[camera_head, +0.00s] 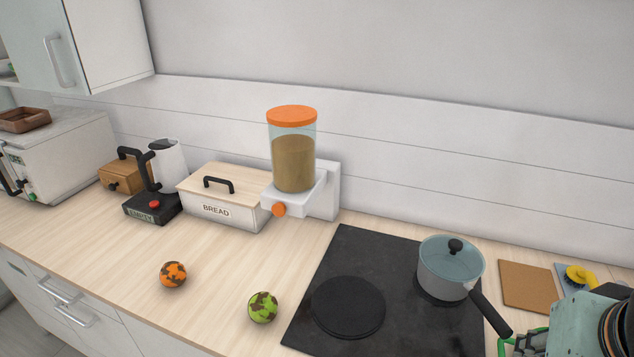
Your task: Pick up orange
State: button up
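An orange (173,274), round with dark brown patches, rests on the wooden countertop (110,250) near its front edge, left of the middle. My arm shows at the lower right corner, far to the right of the orange. Its end lies outside the picture or is cut off, so my gripper's fingers are not seen.
A green, brown-patched fruit (263,307) lies right of the orange. A black cooktop (400,275) holds a lidded pot (446,280) near my arm. A dispenser (293,150), bread box (225,205) and kettle (168,165) stand behind. Counter around the orange is clear.

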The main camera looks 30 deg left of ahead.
aim_at(172, 273)
jog(key=j+u, duration=0.15)
jog(key=u, duration=1.95)
jog(key=z, duration=0.45)
jog(key=k+l+z, duration=0.1)
jog(key=z, duration=0.4)
jog(key=k+l+z, duration=0.1)
jog(key=z, duration=0.8)
jog(key=l+z, duration=0.15)
jog(key=z, duration=0.3)
jog(key=u, duration=2.35)
